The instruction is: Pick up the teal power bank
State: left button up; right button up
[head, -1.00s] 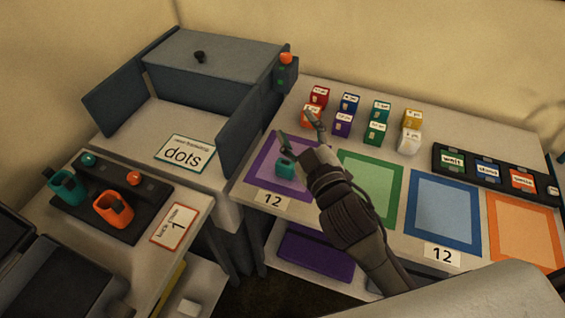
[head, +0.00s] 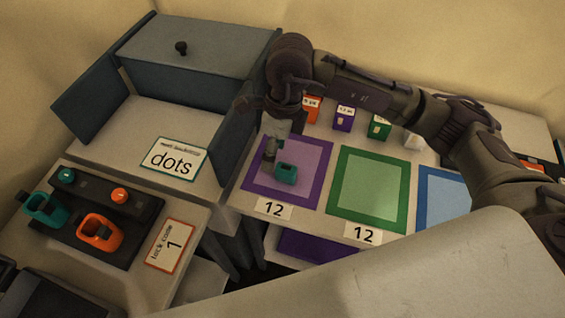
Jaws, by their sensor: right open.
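A small teal block (head: 286,174), which I take to be the teal power bank, lies on the purple-bordered mat (head: 316,160). My right gripper (head: 271,160) points down over the same mat, with its fingertips close beside the left side of the block. It is open and holds nothing. Whether a fingertip touches the block or lies just behind it I cannot tell. My left gripper is not in view.
Several labelled boxes (head: 343,117) stand behind the mats, partly hidden by my right arm. A green mat (head: 345,215) lies to the right. A grey booth panel (head: 247,128) rises close on the left. A black dock (head: 80,218) holds teal and orange items.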

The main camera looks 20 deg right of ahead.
aim_at(286, 167)
jog(key=d+f, duration=0.1)
jog(key=f, duration=0.1)
jog(key=w+d+f+h+p, duration=0.1)
jog(key=f, duration=0.1)
jog(key=d+f+h, duration=0.1)
jog(key=f, duration=0.1)
jog(key=shift+w+d+f, duration=0.25)
jog(key=shift+d+f, duration=0.05)
jog(key=shift+f, duration=0.7)
jog(key=f+p, duration=0.1)
jog(key=f, duration=0.1)
jog(key=f+p, duration=0.1)
jog(key=f, duration=0.1)
jog(key=shift+w+a+f, duration=0.1)
jog(key=shift+w+a, duration=0.05)
jog(key=shift+a, duration=0.05)
jog(key=shift+f, duration=0.5)
grip_shut()
